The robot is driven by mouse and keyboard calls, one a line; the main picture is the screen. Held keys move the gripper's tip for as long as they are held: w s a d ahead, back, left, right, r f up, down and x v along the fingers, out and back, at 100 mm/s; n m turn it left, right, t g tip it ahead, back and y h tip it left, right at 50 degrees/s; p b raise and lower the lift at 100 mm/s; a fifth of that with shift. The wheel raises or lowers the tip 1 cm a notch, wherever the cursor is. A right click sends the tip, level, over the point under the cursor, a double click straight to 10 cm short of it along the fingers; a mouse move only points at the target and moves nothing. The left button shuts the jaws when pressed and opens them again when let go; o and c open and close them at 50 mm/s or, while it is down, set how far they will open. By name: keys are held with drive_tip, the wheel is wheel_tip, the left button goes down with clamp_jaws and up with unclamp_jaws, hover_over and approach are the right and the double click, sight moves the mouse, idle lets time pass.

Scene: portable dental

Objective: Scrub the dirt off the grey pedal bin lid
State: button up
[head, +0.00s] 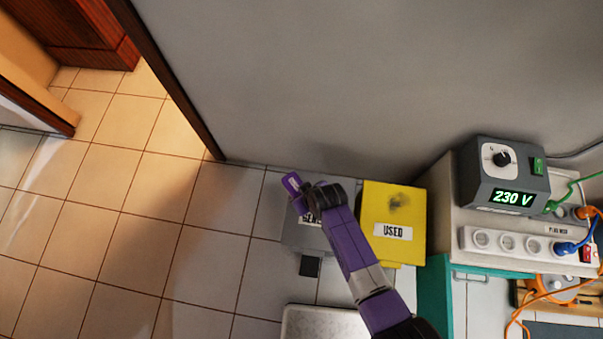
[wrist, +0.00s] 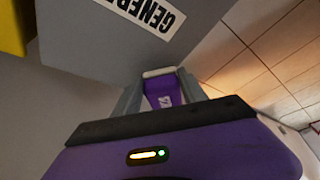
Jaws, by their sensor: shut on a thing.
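The grey pedal bin (head: 305,236), labelled "GENER…", stands by the wall, with its dark pedal (head: 310,266) in front. My arm covers much of its lid in the head view, and I cannot make out dirt on it. In the wrist view the grey bin (wrist: 95,45) fills the upper left with its label. My gripper (wrist: 160,85) is shut on a purple tool (wrist: 163,94) with a pale end. The tool's purple end (head: 292,184) shows over the bin's back left corner. I cannot tell whether it touches the lid.
A yellow bin (head: 408,220) labelled "USED", with a dark smudge on its lid, stands close on the right. A cabinet with a 230 V unit (head: 503,177), a socket strip (head: 520,244) and cables is farther right. The tiled floor on the left is clear.

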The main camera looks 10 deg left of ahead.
wheel_tip(320, 180, up, 5)
drive_tip(key=p, duration=0.3)
idle(0.4)
